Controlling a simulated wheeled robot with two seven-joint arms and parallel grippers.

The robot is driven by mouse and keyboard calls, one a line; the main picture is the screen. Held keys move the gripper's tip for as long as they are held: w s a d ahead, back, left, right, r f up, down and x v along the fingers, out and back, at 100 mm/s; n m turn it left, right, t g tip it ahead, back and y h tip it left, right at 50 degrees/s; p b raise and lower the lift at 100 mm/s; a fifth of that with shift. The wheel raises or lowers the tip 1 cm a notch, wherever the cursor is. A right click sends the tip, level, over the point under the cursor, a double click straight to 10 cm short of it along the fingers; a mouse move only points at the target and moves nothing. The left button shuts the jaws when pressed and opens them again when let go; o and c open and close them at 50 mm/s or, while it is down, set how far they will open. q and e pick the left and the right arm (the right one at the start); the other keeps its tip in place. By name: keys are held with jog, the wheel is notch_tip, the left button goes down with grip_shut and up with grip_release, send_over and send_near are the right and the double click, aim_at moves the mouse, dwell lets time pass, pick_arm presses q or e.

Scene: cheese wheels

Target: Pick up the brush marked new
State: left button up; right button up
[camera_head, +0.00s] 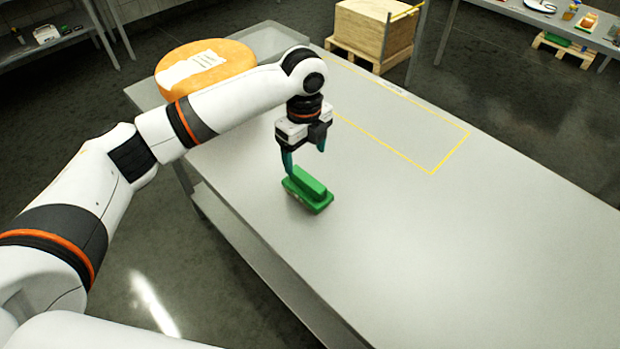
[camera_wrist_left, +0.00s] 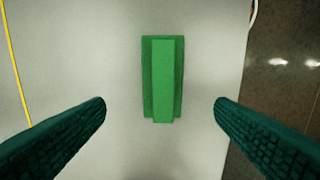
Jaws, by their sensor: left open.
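A green brush (camera_head: 308,188) lies on the grey table (camera_head: 430,240) near its left edge. In the left wrist view the brush (camera_wrist_left: 163,78) sits between and ahead of the two fingers, with its long raised handle facing up. No marking on it can be read. My left gripper (camera_head: 304,160) is open and empty, just above the brush and a little behind it. Its dark green fingers (camera_wrist_left: 160,108) stand wide on both sides in the left wrist view, apart from the brush. My right gripper is not in view.
An orange cheese wheel (camera_head: 222,55) with a white label sits at the table's far left end. A yellow taped outline (camera_head: 452,152) marks the table behind the brush. A wooden crate (camera_head: 372,30) stands beyond the table. The right and near table surface is clear.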

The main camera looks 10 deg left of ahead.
aim_at(307, 178)
pick_arm(q)
jog(key=f, duration=0.3)
jog(key=f+p, duration=0.1)
jog(key=f, duration=0.1)
jog(key=shift+s+f, duration=0.1)
jog(key=shift+s, duration=0.2)
jog(key=shift+f, duration=0.25)
jog(key=shift+d+f+p, duration=0.15)
jog(key=shift+f+p, duration=0.15)
jog(key=f, duration=0.1)
jog(key=f+p, duration=0.1)
jog(key=f, duration=0.1)
jog(key=shift+s+d+f, duration=0.15)
jog(key=shift+s+f, duration=0.05)
jog(key=shift+f, duration=0.65)
jog(key=c, duration=1.2)
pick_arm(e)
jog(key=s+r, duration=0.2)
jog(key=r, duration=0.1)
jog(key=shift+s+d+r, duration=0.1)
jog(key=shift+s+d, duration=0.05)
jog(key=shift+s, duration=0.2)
pick_arm(q)
jog(key=shift+o, duration=0.2)
jog(key=shift+w+r, duration=0.1)
